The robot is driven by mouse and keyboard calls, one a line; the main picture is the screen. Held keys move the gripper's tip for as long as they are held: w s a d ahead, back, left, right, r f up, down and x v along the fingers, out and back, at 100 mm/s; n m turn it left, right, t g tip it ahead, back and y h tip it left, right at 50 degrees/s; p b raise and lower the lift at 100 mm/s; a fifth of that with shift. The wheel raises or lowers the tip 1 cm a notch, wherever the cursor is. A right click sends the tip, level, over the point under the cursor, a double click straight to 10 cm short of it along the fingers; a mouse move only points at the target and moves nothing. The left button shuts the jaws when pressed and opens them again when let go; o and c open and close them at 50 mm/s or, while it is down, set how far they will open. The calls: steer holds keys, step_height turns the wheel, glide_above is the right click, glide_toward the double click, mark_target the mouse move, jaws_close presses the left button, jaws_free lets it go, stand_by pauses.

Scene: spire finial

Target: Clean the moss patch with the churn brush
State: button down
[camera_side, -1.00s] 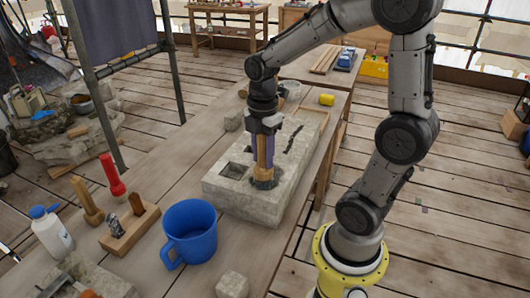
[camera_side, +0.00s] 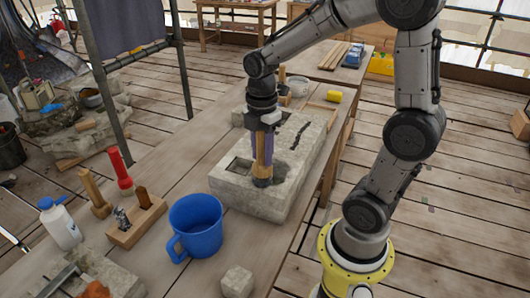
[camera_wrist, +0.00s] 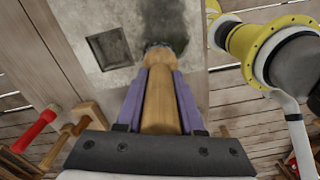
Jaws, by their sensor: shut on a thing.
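The churn brush (camera_side: 268,150) has a round wooden handle and a dark head, and it stands upright. My gripper (camera_side: 262,145) is shut on its handle, with purple fingers on both sides; the handle also shows in the wrist view (camera_wrist: 159,100). The dark moss patch (camera_side: 284,167) shows to the right of the brush. In the wrist view, dark green staining (camera_wrist: 163,18) lies beyond the brush head. The exact contact is hidden.
The block has a square recess (camera_side: 238,167) beside the brush. A blue mug (camera_side: 196,230), a wooden tool holder (camera_side: 135,222), a red-handled tool (camera_side: 120,171), a white bottle (camera_side: 60,227) and a stone cube (camera_side: 237,282) stand nearby. A yellow item (camera_side: 333,97) lies behind.

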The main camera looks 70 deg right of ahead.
steer(key=shift+d, duration=1.5)
steer(key=shift+d, duration=0.1)
steer(key=shift+d+f, duration=0.2)
steer(key=shift+d, duration=1.2)
steer(key=shift+d, duration=0.1)
steer(key=shift+d, duration=0.1)
steer(key=shift+d+r, duration=0.1)
steer(key=shift+d, duration=1.25)
steer(key=shift+r, duration=0.1)
